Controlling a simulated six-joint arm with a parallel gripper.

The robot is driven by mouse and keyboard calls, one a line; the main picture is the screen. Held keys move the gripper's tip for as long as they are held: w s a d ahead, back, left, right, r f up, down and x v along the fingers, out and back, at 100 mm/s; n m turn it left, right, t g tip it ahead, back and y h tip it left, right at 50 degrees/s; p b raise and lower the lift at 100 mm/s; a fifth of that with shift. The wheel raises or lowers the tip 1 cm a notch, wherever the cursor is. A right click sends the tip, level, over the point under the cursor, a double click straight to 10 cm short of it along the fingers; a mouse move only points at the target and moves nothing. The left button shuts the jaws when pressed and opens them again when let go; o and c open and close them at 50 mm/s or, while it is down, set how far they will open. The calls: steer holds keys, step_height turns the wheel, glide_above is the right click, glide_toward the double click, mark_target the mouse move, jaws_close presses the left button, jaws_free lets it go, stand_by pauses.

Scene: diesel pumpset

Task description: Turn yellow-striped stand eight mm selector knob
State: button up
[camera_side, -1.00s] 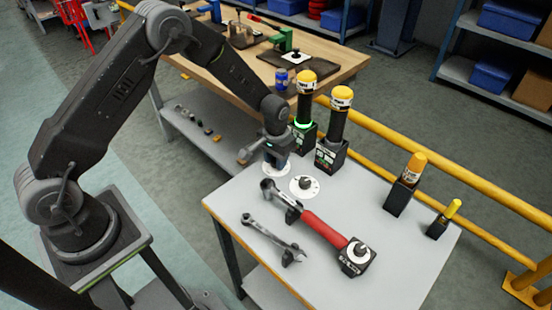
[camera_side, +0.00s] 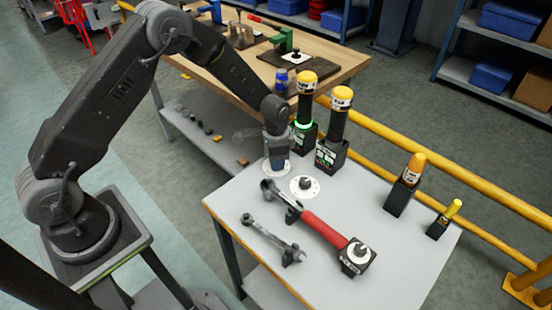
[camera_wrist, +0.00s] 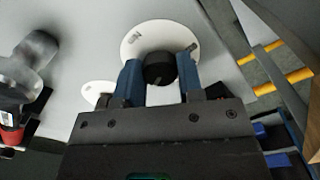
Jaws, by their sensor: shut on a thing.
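My gripper (camera_wrist: 159,78) points down at the back left of the grey table. In the wrist view its two blue fingers are shut on a round black knob (camera_wrist: 158,66). The knob sits at the middle of a white dial plate (camera_wrist: 135,38) with small dark marks. In the side view this dial plate (camera_side: 271,171) shows only partly below my gripper (camera_side: 277,165), and the knob there is hidden. A second white dial with a knob (camera_side: 304,187) lies just to the right. Two black stands with yellow-topped tools (camera_side: 306,105) (camera_side: 336,125) rise behind; one has a green lit ring.
A red-handled torque wrench (camera_side: 325,228) and a smaller wrench (camera_side: 272,238) lie in front on cradles. Two shorter stands with an orange-topped (camera_side: 408,180) and a yellow-topped tool (camera_side: 446,215) stand at the right. A yellow rail (camera_side: 440,170) runs behind the table.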

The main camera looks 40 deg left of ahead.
stand_by(0.5)
steer(key=o, duration=0.9)
steer(key=shift+r, duration=0.15)
step_height(320, 180, up, 14)
steer(key=shift+f, duration=0.2)
steer(key=s+r+n+t, duration=0.3)
steer(key=s+r, duration=0.8)
steer(key=r, duration=0.3)
steer(key=s+r+n+t, duration=0.1)
steer(key=s, duration=0.4)
steer(key=s+r+n, duration=0.1)
steer(key=s, duration=0.4)
steer(key=s+r+n+t, duration=0.1)
steer(key=s, duration=0.5)
steer(key=shift+a+n+t, duration=0.1)
steer(key=shift+n+t, duration=0.2)
steer(key=shift+n, duration=0.1)
